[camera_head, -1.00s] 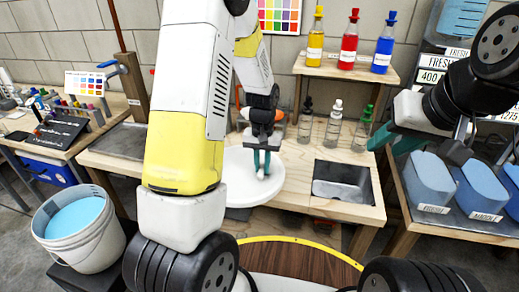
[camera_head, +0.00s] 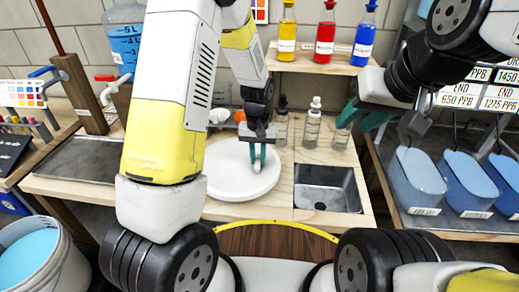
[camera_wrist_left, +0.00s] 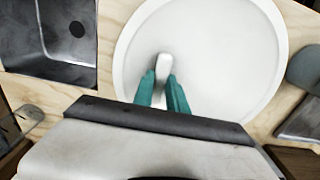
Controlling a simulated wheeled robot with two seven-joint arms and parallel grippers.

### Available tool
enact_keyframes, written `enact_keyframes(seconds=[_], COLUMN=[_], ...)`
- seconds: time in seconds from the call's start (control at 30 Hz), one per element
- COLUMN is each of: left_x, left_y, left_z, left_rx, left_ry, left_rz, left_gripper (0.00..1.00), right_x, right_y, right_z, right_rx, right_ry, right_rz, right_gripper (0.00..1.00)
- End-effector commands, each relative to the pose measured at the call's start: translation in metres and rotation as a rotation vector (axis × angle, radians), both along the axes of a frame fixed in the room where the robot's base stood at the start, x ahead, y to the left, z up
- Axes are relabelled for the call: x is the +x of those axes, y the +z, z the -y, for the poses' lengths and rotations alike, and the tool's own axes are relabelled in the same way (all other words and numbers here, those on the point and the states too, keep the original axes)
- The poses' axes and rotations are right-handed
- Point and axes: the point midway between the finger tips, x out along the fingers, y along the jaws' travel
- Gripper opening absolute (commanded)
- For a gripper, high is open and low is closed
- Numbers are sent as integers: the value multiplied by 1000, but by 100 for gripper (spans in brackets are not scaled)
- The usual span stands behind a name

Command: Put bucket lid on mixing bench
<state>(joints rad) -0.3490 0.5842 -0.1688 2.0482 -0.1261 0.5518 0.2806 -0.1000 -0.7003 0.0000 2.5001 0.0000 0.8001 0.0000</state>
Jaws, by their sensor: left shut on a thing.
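The bucket lid (camera_head: 226,178) is a white round disc with a raised rim and a small central grip. It lies flat over the wooden mixing bench (camera_head: 287,190), left of the sink; I cannot tell whether it touches the top. My left gripper (camera_head: 257,166) points down and is shut on the lid's grip. The left wrist view shows the teal fingers (camera_wrist_left: 163,88) on either side of the white grip, with the lid (camera_wrist_left: 225,50) beneath and wood around it. My right gripper (camera_head: 364,117) hangs at the right, empty, its teal fingers apart.
A metal sink (camera_head: 328,188) is right of the lid. Clear bottles (camera_head: 312,125) stand behind it, and coloured bottles (camera_head: 325,35) on a shelf above. Blue bins (camera_head: 460,182) stand at right. A bucket of blue liquid (camera_head: 40,258) is at lower left.

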Motion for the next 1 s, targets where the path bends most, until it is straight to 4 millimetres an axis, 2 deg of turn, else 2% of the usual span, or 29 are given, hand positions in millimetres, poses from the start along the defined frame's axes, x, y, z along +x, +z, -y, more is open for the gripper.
enact_keyframes(seconds=[0.2, 0.57, 0.6, 0.7, 1.0], left_x=[-1, 0, 0, 0, 0], left_y=[-30, -35, -35, -35, -34], left_z=[-1, 0, 0, 0, 0], left_rx=[1, 0, 0, 0, 0], left_ry=[0, 0, 0, 0, 0], left_rz=[-4, -1, -1, -1, -1], left_gripper=[0, 0, 24, 39, 39], right_x=[0, 0, 0, 0, 0], right_y=[0, 0, 0, 0, 0], right_z=[0, 0, 0, 0, 0], right_rx=[0, 0, 0, 0, 0], right_ry=[0, 0, 0, 0, 0], right_rz=[0, 0, 0, 0, 0], right_gripper=[36, 36, 36, 36, 36])
